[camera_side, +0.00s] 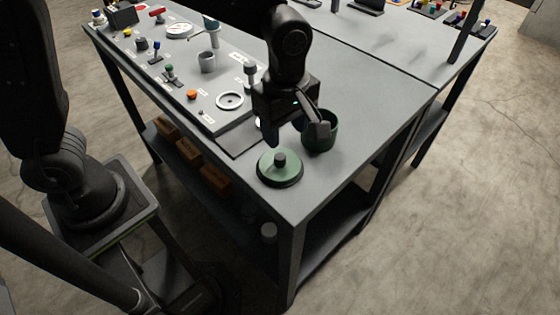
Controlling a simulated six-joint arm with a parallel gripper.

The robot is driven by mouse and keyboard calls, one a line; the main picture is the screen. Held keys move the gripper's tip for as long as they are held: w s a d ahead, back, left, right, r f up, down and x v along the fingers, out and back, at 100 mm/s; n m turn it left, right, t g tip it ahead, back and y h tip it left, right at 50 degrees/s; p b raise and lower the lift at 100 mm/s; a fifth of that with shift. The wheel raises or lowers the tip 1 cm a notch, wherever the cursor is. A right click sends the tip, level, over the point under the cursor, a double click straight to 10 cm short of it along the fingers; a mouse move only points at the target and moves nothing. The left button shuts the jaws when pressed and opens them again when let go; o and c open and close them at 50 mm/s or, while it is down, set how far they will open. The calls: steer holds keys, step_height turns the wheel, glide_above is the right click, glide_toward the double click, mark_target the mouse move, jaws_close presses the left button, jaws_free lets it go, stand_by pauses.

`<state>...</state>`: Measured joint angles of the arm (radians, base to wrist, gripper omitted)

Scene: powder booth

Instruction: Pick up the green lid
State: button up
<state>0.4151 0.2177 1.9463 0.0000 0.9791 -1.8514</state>
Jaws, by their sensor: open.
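The green lid (284,169) is a round disc with a dark knob on top. It lies flat on the grey table near its front corner. A dark green pot (331,138) stands just behind it to the right, partly hidden by a finger of my gripper. My gripper (296,137) is open and points downward. In the picture its fingers are just above and behind the lid, with one finger in front of the pot. I cannot tell exactly how high the fingertips are above the table.
A panel (222,72) with knobs, buttons and a grey cup (207,62) lies to the left of my gripper. The table (368,92) is clear to the right of the pot. The table's front edge is close to the lid. Brown boxes (190,153) sit on the shelf below.

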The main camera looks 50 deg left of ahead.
mark_target(281, 157)
step_height(281, 157, down, 3)
steer(key=shift+f, duration=0.15)
steer(key=shift+a+f, duration=0.25)
steer(key=shift+f, duration=1.1)
steer(key=shift+a+f, duration=0.2)
steer(key=shift+f, duration=1.1)
steer(key=c, duration=1)
steer(key=shift+r, duration=0.1)
